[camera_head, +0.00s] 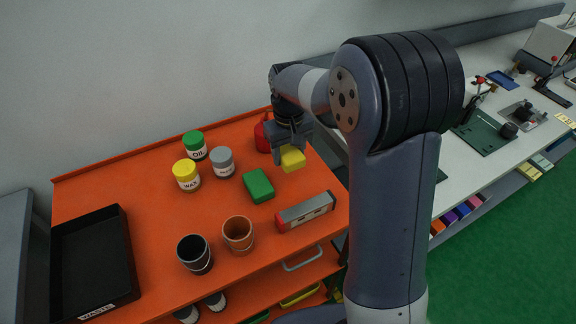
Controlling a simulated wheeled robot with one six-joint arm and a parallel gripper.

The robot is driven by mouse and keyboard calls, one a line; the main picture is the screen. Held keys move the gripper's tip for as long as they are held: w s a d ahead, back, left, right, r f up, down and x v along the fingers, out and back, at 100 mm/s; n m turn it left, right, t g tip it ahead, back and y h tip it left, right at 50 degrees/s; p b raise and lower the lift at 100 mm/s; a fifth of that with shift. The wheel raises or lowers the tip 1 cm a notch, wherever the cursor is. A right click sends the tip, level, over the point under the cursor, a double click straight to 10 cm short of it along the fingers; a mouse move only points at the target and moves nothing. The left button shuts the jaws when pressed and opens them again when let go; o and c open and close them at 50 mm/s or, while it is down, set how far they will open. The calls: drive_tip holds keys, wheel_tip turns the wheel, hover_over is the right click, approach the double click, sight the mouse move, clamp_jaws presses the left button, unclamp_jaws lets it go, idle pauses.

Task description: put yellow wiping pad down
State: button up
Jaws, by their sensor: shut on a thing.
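The yellow wiping pad (292,159) is at the right part of the orange cart top, below my gripper (288,150). My gripper points down and is shut on the pad. The fingers partly cover the pad's upper left. I cannot tell whether the pad touches the cart surface or is a little above it.
A green pad (258,186) lies close at left, and a red object (263,136) stands behind. Grey (223,162), yellow (186,175) and green-lidded (194,146) jars, two cups (238,235), a grey-red bar (305,212) and a black waste tray (92,262) share the orange cart top (140,210).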

sight(289, 152)
drive_tip(key=shift+f, duration=3.55)
drive_tip(key=shift+f, duration=0.2)
drive_tip(key=o, duration=0.9)
drive_tip(key=shift+r, duration=0.1)
drive_tip(key=shift+o, duration=0.2)
wheel_tip(289, 152, up, 12)
drive_tip(key=shift+r, duration=0.15)
